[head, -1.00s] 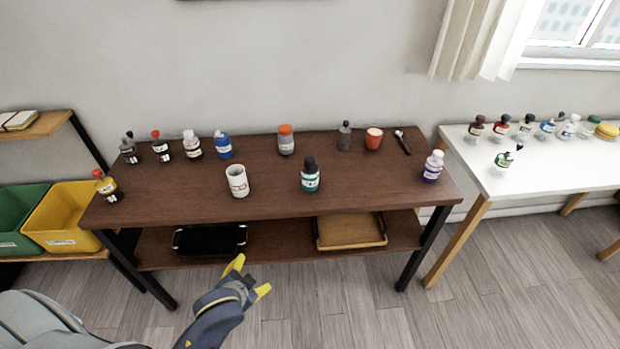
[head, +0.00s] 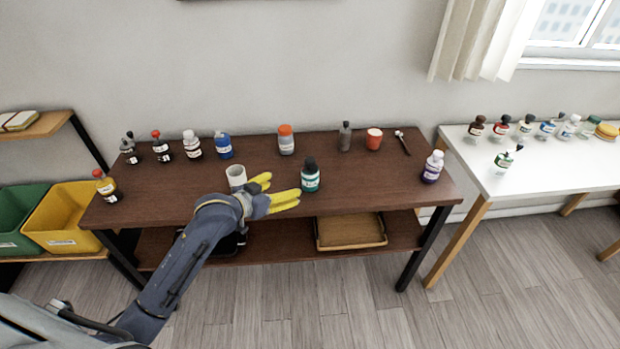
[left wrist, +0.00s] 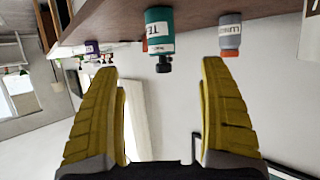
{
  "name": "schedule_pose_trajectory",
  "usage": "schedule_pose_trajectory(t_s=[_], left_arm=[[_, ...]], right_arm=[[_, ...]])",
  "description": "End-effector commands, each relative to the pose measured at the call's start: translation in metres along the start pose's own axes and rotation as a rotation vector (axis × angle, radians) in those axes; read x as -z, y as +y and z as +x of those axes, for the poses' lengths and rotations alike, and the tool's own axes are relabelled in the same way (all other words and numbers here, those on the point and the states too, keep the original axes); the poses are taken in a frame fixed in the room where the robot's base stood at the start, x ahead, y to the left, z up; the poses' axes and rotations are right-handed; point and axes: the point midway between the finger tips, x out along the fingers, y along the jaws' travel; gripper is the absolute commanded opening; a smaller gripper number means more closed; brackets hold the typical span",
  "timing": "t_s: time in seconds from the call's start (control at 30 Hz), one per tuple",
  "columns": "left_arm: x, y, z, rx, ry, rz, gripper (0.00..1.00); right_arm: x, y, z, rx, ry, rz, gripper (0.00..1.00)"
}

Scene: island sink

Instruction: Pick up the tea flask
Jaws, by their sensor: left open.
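The tea flask is a teal bottle (head: 310,178) with a dark cap and a white label, upright near the front middle of the brown table. In the left wrist view it appears upside down as a teal bottle (left wrist: 158,28), its label partly readable as "TE". My left gripper (head: 283,187) is open and empty, just left of the flask, with its yellow fingers pointing toward it. In the left wrist view the flask lies between and beyond the fingertips (left wrist: 160,66), apart from both. My right gripper is not in view.
A white cup (head: 236,176) stands close behind my left gripper, partly hidden. A grey bottle with an orange cap (head: 286,141) stands behind the flask, and a purple bottle (head: 432,168) to the right. The table (head: 375,185) is clear between flask and purple bottle.

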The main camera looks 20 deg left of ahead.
Motion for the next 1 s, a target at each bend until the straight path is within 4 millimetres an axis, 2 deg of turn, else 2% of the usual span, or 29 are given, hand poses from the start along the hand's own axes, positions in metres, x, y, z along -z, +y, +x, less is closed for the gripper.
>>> schedule_pose_trajectory(t_s=[0.3, 0.5, 0.63, 0.87, 1.0], left_arm=[[0.001, 0.001, 0.059, 0.0, 0.0, -0.002, 0.77], [0.0, 0.0, 0.088, 0.0, -0.002, 0.0, 0.77], [0.0, 0.0, 0.1, 0.001, 0.0, 0.001, 0.77], [0.0, 0.0, 0.108, 0.001, -0.001, 0.002, 0.77], [0.001, -0.001, 0.123, 0.0, 0.0, 0.0, 0.77]], right_arm=[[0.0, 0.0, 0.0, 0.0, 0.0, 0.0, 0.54], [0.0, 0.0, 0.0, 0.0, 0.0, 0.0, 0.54], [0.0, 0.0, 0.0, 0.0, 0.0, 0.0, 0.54], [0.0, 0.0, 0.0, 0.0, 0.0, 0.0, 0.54], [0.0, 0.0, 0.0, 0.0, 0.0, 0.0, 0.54]])
